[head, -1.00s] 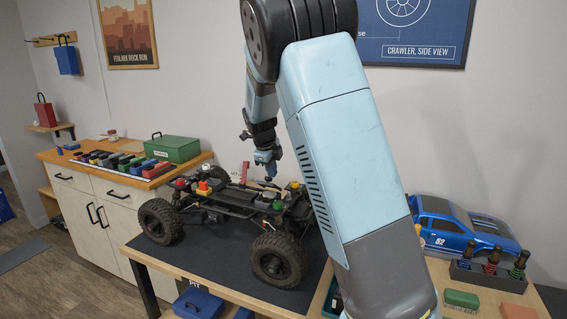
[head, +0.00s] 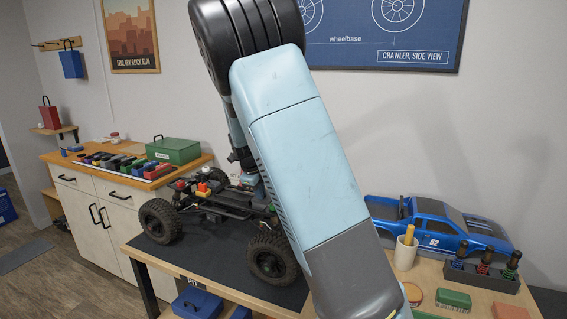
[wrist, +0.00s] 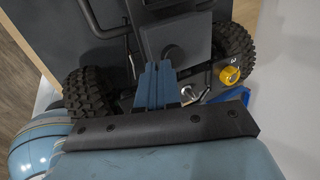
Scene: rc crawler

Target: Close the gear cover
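The crawler chassis (head: 226,204) stands on a dark mat, with its near wheels facing me. My arm crosses in front of its right part. My gripper (wrist: 157,82) shows in the wrist view with its blue fingers side by side, shut, and I see nothing between them. The fingertips are over the chassis, close to a dark grey square part (wrist: 183,48). I cannot tell whether they touch it, or whether this part is the gear cover. Black knobbly tyres (wrist: 96,108) lie on both sides. In the head view the gripper is mostly hidden behind my arm.
A yellow cap (wrist: 229,75) stands up on the chassis right of my fingers. A green toolbox (head: 173,150) is on the left cabinet. A blue truck body (head: 440,227), a cup (head: 405,254) and a rack of dampers (head: 482,272) are at right.

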